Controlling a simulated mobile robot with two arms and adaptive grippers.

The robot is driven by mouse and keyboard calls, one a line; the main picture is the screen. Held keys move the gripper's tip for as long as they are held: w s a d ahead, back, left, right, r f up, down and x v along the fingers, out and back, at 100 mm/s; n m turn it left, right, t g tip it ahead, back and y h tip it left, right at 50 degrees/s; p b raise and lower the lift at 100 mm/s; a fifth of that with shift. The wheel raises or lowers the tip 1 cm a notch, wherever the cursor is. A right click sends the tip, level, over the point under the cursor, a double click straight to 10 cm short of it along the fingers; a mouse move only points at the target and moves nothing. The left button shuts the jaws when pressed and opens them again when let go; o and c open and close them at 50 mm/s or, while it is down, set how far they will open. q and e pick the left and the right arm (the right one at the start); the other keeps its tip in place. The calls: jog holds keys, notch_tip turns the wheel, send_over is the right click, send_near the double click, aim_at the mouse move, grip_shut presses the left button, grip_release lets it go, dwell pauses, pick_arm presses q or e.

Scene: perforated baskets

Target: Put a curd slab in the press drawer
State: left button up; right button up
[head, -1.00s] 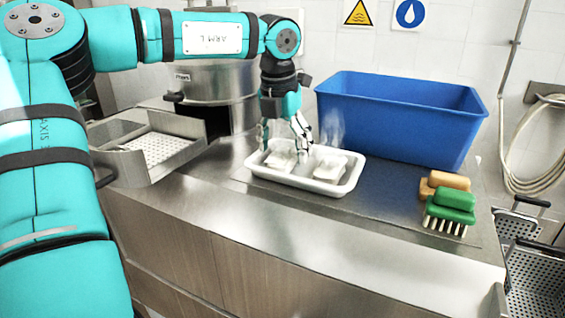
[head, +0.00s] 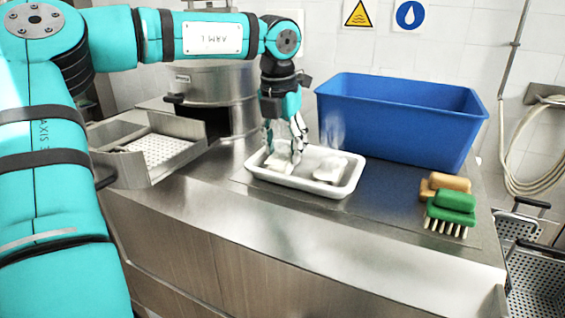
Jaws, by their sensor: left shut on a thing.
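A white tray (head: 304,184) stands on the steel counter and holds two pale curd slabs. My left gripper (head: 284,153) points down into the tray's left part and is shut on the left curd slab (head: 277,163). The slab appears to be still at tray level. The other curd slab (head: 329,171) lies in the right part of the tray, with faint steam above it. The press drawer (head: 130,165), with a perforated floor, is pulled out at the left below the round steel press (head: 208,85); it looks empty. My right gripper is not in view.
A large blue tub (head: 395,120) stands behind the tray. Two brushes, one green (head: 452,208) and one tan (head: 444,183), lie at the counter's right. Perforated baskets (head: 530,265) stand at the far right. Bare counter (head: 215,185) lies between drawer and tray.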

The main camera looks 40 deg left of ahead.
aim_at(284, 154)
pick_arm(q)
jog(key=shift+r+p, duration=1.9)
jog(key=shift+r, duration=0.75)
jog(key=shift+r+p, duration=0.85)
jog(key=shift+r, duration=0.55)
